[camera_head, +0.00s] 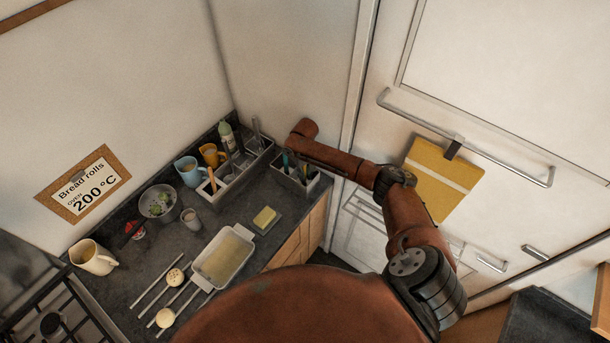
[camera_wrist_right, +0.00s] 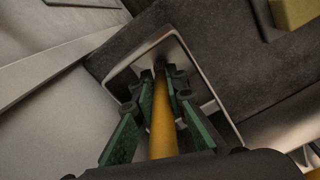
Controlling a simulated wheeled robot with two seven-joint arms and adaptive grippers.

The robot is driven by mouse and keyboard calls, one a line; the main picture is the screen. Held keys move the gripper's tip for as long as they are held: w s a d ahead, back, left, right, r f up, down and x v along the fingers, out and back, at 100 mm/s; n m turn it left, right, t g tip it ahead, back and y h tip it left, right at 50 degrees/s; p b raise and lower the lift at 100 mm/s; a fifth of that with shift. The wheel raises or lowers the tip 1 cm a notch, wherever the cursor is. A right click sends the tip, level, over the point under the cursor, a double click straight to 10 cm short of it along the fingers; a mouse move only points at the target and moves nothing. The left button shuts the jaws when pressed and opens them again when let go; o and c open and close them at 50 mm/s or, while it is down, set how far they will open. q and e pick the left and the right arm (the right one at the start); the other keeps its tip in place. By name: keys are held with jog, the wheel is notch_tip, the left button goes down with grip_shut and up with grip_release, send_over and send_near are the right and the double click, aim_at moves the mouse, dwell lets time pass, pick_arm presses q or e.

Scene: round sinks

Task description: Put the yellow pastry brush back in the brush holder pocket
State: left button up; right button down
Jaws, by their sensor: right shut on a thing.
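The yellow pastry brush (camera_wrist_right: 162,125) shows in the right wrist view as a long yellow handle between the green finger pads of my right gripper (camera_wrist_right: 160,85). The gripper is shut on it. The brush holder (camera_wrist_right: 208,82) is a light-rimmed grey box around the fingertips and the brush's far end. That far end is dark, and I cannot tell whether it touches the bottom. In the head view the holder (camera_head: 314,184) stands at the counter's right end, below my right gripper (camera_head: 294,163). My left gripper is not in view.
A long utensil caddy (camera_head: 233,182) stands left of the holder, with a blue mug (camera_head: 188,172) and a yellow mug (camera_head: 210,153) beside it. A butter dish (camera_head: 265,219) and a white baking dish (camera_head: 225,258) are nearer. White cabinet doors (camera_head: 410,60) rise at right.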

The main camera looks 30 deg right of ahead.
jog(key=shift+f, duration=0.5)
jog(key=c, duration=1.8)
grip_release()
jog(key=shift+c, duration=0.2)
jog(key=shift+r, duration=0.1)
notch_tip(320, 180, up, 12)
jog(key=shift+f, duration=0.1)
